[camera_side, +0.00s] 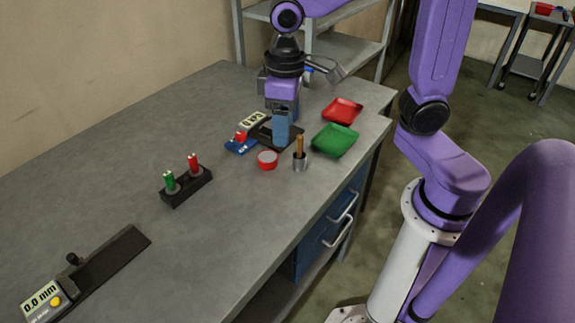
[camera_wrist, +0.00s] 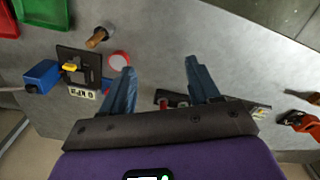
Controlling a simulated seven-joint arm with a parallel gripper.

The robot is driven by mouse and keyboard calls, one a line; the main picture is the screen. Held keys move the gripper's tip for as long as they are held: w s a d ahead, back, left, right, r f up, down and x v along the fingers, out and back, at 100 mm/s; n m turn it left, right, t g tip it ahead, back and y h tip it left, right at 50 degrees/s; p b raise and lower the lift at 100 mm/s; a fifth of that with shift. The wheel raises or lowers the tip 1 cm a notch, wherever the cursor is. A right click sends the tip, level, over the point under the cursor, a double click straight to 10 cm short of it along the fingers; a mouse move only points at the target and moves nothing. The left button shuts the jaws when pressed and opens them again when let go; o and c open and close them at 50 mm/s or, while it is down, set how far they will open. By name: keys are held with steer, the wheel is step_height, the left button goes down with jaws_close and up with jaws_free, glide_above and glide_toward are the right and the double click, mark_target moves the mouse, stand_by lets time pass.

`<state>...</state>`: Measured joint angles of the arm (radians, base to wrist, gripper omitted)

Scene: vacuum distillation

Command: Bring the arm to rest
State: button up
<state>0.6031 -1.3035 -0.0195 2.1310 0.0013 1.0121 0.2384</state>
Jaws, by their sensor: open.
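My gripper (camera_side: 281,127) points straight down over the far part of the grey workbench (camera_side: 115,170). In the wrist view its two blue fingers (camera_wrist: 160,80) are spread apart with nothing between them. In the side view it hides part of a black base plate (camera_side: 262,135) with a display reading "0 kPa" (camera_side: 253,119). In the wrist view that plate (camera_wrist: 66,52) lies left of the fingers. I cannot tell the exact height of the fingertips above the bench.
A red tray (camera_side: 342,111) and green tray (camera_side: 335,140) lie near the right edge. A red round lid (camera_side: 267,160), a brown-handled tool in a metal cup (camera_side: 300,158) and a blue part (camera_side: 240,146) surround the gripper. A black rack (camera_side: 187,188) holds green and red items.

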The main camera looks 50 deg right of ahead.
steer(key=s+d+f+n, duration=0.1)
steer(key=s+d+n, duration=0.1)
steer(key=s, duration=0.5)
steer(key=s+d+f+n, duration=0.1)
steer(key=s+d+n, duration=0.1)
steer(key=s+n, duration=0.3)
steer(key=s, duration=0.3)
steer(key=shift+d+f, duration=0.2)
steer(key=shift+f, duration=0.15)
